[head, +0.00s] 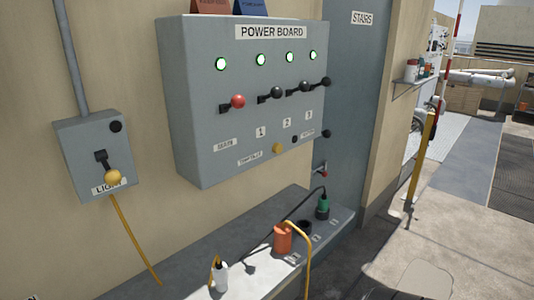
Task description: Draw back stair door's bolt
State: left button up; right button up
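The stair door (355,100) is a grey-blue panel right of the power board, under a white STAIRS sign (362,18). It looks shut. A small metal fitting with a red tip (323,172) shows low at its left edge, below the board's right corner. It may be the bolt, but it is too small to tell its position. A dark round knob (326,134) sits above it, and I cannot tell whether it belongs to the door or the board. Neither of my grippers is in view.
The grey power board (200,120) juts from the wall, with several levers and lit green lamps. Below, a ledge (185,262) holds an orange plug (282,238), a green plug (323,207) and cables. A yellow post (421,160) stands right; the floor before the door is clear.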

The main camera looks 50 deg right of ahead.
aim_at(325, 175)
jog(key=z, duration=2.1)
